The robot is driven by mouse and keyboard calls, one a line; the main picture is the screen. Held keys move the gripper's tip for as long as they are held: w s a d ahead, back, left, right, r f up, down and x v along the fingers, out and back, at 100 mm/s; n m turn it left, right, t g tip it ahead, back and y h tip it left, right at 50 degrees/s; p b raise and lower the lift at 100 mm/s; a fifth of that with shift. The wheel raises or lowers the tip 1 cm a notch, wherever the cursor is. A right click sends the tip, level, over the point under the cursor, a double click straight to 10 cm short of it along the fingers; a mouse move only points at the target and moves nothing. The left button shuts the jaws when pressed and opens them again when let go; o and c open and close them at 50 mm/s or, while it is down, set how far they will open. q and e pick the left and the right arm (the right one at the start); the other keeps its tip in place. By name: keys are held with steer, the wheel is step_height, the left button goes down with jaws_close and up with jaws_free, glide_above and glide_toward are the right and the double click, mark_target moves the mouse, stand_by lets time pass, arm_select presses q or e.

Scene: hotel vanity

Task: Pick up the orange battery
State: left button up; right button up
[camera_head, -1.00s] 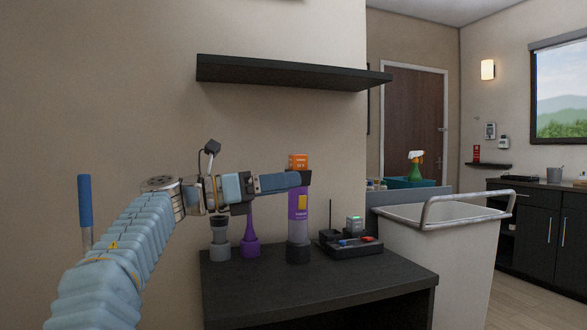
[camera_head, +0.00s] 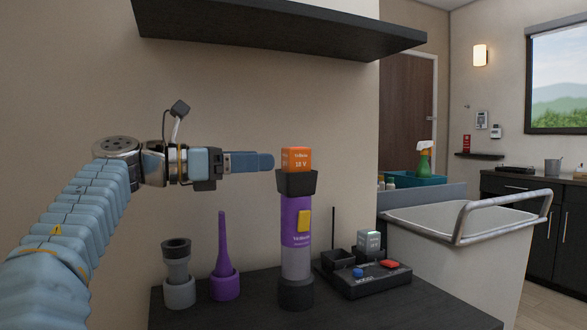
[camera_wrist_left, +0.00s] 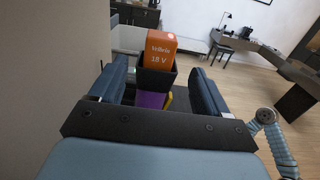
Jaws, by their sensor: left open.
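The orange battery (camera_head: 296,160) sits upright in the dark socket on top of a purple cylindrical device (camera_head: 296,225), which stands on the dark vanity top. The battery's label reads 18 V. My left gripper (camera_head: 268,162) is level with the battery and just to its left, fingers pointing at it. In the left wrist view the battery (camera_wrist_left: 160,50) shows ahead, between the lines of the two spread fingers. The left gripper is open and empty. My right gripper is not in view.
A grey cup-shaped fitting (camera_head: 178,275) and a purple nozzle (camera_head: 223,260) stand left of the device. A black charger dock (camera_head: 375,282) with a grey battery (camera_head: 368,243) is on the right. A dark shelf (camera_head: 275,25) hangs above. A white cart (camera_head: 455,265) stands right.

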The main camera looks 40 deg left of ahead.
mark_target(305, 157)
arm_select(q)
steer(key=p+x, duration=0.1)
steer(key=x, duration=0.9)
steer(key=shift+w+d, duration=0.15)
steer(key=shift+w, duration=0.15)
steer(key=shift+c, duration=0.4)
steer(key=shift+r, duration=0.1)
steer(key=c, duration=1.1)
steer(key=shift+c, duration=0.2)
